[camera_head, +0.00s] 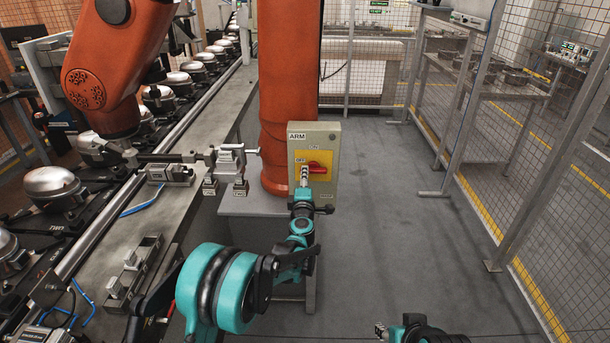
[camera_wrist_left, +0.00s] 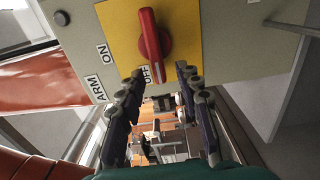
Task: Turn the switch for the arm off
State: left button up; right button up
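The arm switch is a red rotary knob (camera_head: 318,168) on a yellow plate, on a grey box (camera_head: 328,142) labelled ARM. ON is above the knob and OFF is at its left. The knob's handle lies level, in line with the OFF label. In the left wrist view the knob (camera_wrist_left: 150,38) is just beyond my fingertips. My left gripper (camera_head: 304,174) is in front of the plate, by the OFF side.
An orange robot arm (camera_head: 118,70) and an orange column (camera_head: 289,80) stand left of and behind the box. A conveyor with compressors (camera_head: 55,184) runs along the left. A mesh fence (camera_head: 505,150) stands at the right. The floor between is clear.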

pick_arm(q)
jog(key=s, duration=0.9)
jog(key=shift+s, duration=0.25)
jog(key=shift+r, duration=0.1)
jog(key=s+r+m+g+h, duration=0.2)
jog(key=s+r+m+h, duration=0.3)
jog(key=s+r+m, duration=0.55)
jog(key=s+a+f+m+g+y, duration=0.1)
jog(key=s+a+f+m+g, duration=0.1)
jog(key=s+a+f, duration=0.3)
jog(key=s+a+f+m+g+y, duration=0.2)
jog(key=s+a+f+m+g, duration=0.1)
jog(key=s, duration=1.1)
jog(key=s+a+f+m+g+y, duration=0.2)
jog(key=s+a+f+g, duration=0.2)
jog(key=s, duration=0.5)
jog(key=a+f, duration=0.2)
jog(key=a, duration=0.1)
jog(key=shift+s+f+m, duration=0.2)
jog(key=shift+f+m, duration=0.15)
